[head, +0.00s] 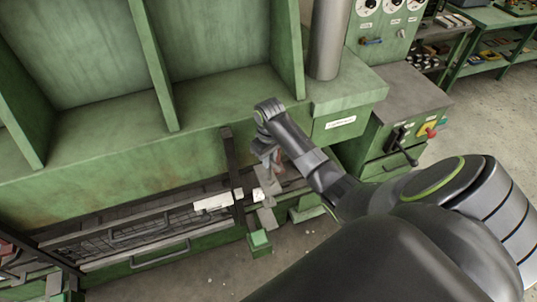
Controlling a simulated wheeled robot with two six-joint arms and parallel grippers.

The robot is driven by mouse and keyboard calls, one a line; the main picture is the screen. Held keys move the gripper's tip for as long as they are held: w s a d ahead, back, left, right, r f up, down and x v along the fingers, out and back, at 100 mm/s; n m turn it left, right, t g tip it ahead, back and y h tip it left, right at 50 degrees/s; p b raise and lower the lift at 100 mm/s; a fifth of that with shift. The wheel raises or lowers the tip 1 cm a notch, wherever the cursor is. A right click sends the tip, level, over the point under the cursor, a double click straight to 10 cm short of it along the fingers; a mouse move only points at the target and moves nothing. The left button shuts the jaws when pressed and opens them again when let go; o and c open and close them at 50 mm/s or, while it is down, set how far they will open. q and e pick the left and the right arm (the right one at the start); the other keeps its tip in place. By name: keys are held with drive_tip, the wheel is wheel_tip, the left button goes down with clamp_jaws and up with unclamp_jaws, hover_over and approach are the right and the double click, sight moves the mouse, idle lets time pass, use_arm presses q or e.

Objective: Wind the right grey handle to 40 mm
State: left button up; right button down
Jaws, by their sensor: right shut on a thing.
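My right arm comes in from the lower right across the green machine (190,140). My right gripper (268,160) points down at the front of the machine, near its right end. It is shut on what appears to be the right grey handle, which is mostly hidden by the gripper and wrist. White plates (213,202) show on the machine front just left of and below the gripper; any markings on them are too small to read. My left gripper is not in view.
A green cabinet with a black lever (400,150) and a red knob (431,133) stands to the right, below a panel of dials (392,8). A grey column (327,40) rises behind the gripper. Bare floor (490,110) lies at the right.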

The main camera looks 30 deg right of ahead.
drive_tip(key=shift+r+p, duration=0.15)
drive_tip(key=shift+p, duration=0.15)
drive_tip(key=shift+m+p, duration=0.4)
drive_tip(key=shift+m, duration=2.3)
drive_tip(key=c, duration=1)
unclamp_jaws()
wheel_tip(320, 180, up, 10)
